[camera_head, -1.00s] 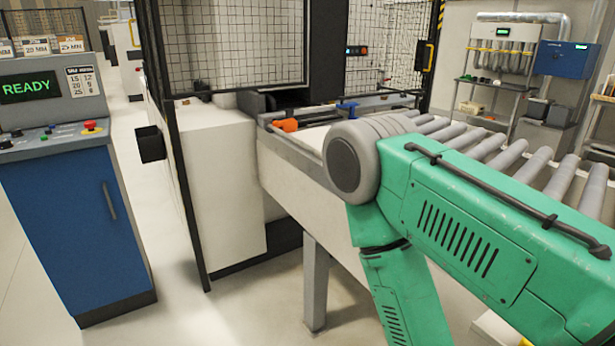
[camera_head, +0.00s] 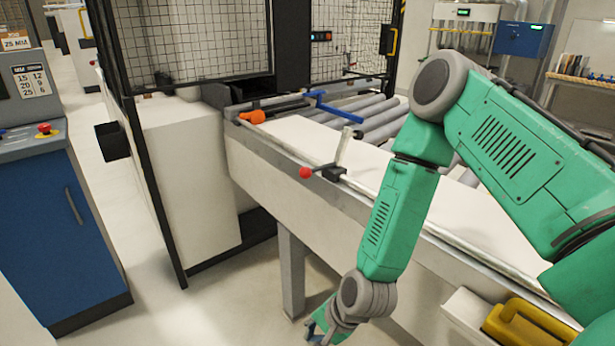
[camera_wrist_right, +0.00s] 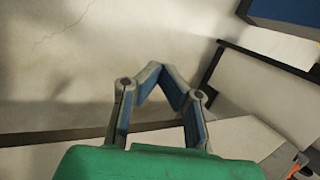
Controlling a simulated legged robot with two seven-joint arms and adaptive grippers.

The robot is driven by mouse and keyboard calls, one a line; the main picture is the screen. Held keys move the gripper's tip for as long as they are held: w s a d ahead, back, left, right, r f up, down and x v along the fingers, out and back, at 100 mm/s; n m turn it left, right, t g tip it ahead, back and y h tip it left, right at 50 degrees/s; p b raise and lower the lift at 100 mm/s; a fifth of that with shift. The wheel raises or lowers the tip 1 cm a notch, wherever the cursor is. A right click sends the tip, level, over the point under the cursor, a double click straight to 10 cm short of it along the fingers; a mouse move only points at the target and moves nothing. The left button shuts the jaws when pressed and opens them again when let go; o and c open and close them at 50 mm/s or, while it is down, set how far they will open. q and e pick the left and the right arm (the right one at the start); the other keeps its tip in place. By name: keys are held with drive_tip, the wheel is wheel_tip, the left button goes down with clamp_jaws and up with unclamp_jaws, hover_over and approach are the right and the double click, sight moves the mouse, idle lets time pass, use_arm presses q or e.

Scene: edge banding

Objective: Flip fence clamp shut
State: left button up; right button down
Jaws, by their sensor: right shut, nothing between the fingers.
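In the head view, a small clamp (camera_head: 333,172) sits on the near rail of the conveyor table. It has a red ball on a short rod at its left and a pale lever standing up, slightly tilted, with a dark tip. Farther back, a blue handle (camera_head: 332,107) and an orange knob (camera_head: 252,117) sit by the rail. My right gripper (camera_head: 318,334) hangs low at the bottom edge, below and apart from the clamp. In the right wrist view its blue fingers (camera_wrist_right: 156,72) are shut and empty, over the floor. My left gripper is out of view.
The conveyor table (camera_head: 270,170) with a white board (camera_head: 460,220) on top lies beside my arm. A blue control cabinet (camera_head: 50,240) stands at left, a mesh guard (camera_head: 190,40) behind. A yellow-handled case (camera_head: 530,325) is at lower right. Floor left of the table is clear.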

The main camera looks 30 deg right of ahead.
drive_tip(key=w+d+r+m+t+p, duration=0.3)
drive_tip(key=w+d+r+m+t, duration=0.4)
drive_tip(key=w+d+r+m, duration=1.2)
wheel_tip(320, 180, up, 3)
drive_tip(key=shift+w+r+m+h+p, duration=0.1)
drive_tip(key=shift+w+m+h+p, duration=0.25)
drive_tip(key=shift+m, duration=0.65)
drive_tip(key=shift+s, duration=0.1)
drive_tip(key=x, duration=1)
drive_tip(key=shift+d+b, duration=0.15)
drive_tip(key=shift+b, duration=0.3)
drive_tip(key=shift+r, duration=0.2)
drive_tip(key=shift+r+b, duration=0.3)
